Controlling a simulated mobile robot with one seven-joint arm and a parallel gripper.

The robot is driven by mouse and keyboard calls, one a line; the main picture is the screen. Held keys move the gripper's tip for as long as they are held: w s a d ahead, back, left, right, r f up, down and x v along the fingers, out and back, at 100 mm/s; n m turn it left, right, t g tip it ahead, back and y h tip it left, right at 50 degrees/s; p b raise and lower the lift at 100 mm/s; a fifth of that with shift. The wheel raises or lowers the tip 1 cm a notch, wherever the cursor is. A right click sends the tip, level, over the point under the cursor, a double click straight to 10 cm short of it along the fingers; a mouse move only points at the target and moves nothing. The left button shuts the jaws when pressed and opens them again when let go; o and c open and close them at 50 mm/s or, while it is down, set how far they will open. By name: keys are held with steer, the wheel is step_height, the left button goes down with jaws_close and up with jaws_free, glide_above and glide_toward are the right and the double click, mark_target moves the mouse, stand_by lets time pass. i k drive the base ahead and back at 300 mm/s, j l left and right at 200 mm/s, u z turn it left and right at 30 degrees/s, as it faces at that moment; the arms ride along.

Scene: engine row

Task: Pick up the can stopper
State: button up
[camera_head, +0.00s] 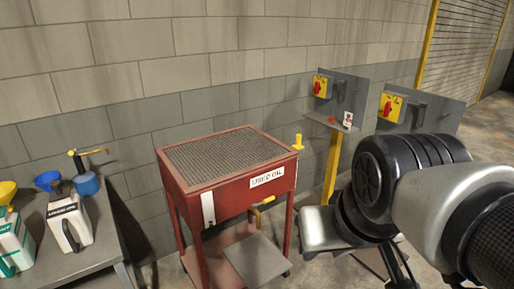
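I cannot make out a can stopper for certain. On the grey bench at the left stands a white jug with a dark handle (68,222), upright. A blue round piece (87,184) sits behind it, with a yellow-handled fitting (88,153) above. A small red piece (331,119) lies on a ledge on the yellow post; it is too small to identify. My arm fills the right side. Part of my gripper (397,274) seems to show at the bottom edge, dark and cut off by the frame. Its fingertips and anything between them are hidden.
A red "USED OIL" cart (228,195) with a mesh top stands mid-frame against the block wall. The grey bench (85,264) is at the left, with a blue bowl-like piece (47,180) and a yellow funnel (7,191). Panels with red-yellow switches (320,86) stand behind my arm.

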mark_target(59, 194)
steer(key=k+j, duration=0.1)
steer(key=j, duration=0.6)
steer(key=k+j, duration=0.1)
steer(key=j, duration=0.55)
steer(key=k+j, duration=0.1)
steer(key=j, duration=0.6)
steer(key=k+j, duration=0.1)
steer(key=j, duration=0.6)
steer(key=k+j, duration=0.1)
steer(key=j, duration=0.55)
steer(key=k+j, duration=0.1)
steer(key=j, duration=0.6)
steer(key=k+j, duration=0.1)
steer(key=j, duration=0.55)
